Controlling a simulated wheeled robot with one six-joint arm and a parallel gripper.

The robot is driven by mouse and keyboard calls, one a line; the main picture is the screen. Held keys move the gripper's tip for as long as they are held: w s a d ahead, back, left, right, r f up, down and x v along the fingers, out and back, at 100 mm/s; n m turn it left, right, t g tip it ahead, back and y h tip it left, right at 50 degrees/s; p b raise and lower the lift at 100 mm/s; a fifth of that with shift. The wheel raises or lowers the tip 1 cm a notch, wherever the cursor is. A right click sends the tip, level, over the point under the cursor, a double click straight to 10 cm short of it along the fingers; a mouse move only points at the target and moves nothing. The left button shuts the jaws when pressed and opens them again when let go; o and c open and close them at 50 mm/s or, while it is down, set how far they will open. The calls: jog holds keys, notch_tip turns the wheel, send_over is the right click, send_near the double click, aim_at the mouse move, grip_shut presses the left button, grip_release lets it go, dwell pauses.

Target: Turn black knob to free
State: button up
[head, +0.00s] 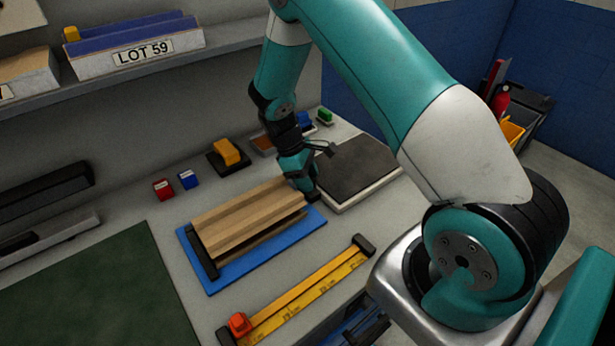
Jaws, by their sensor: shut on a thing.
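My gripper (310,188) points down at the right end of the wooden sandwich panel (250,217). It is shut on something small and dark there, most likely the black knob. The fingers hide most of it, so I cannot make out the knob's shape or which way it is turned. The panel lies on a blue base plate (222,283). A black end bar (201,257) stands upright across the panel's left end.
A dark-topped plate (358,166) lies just right of my gripper. A yellow ruler (308,293) with an orange slider (238,323) lies in front. Red (163,189) and blue (188,180) blocks and a yellow-handled tool (227,152) stand behind. A green mat (100,290) covers the left.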

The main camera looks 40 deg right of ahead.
jog(key=shift+d, duration=0.1)
jog(key=o, duration=0.9)
